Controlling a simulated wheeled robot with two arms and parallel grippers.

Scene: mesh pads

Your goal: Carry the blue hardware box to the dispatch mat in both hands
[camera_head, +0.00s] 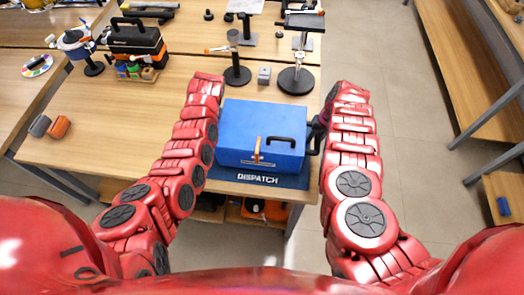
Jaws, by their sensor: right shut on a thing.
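The blue hardware box (250,120), with a dark handle and an orange-and-white latch on its front, is upright over the dark blue dispatch mat (290,182) at the table's front edge. The mat's front strip with the word DISPATCH shows below the box; I cannot tell for sure whether the box's underside touches it. My right gripper (315,134) is at the box's right side, shut on it, partly hidden by my arm. My left arm reaches along the box's left side; its gripper is hidden behind the arm.
On the wooden table (80,140) behind the box stand a black stand (236,74), a small grey block (264,75) and a taller stand (297,78). A black-and-orange toolbox (137,42) is at the back left. Shelving (440,60) lines the right, across open floor.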

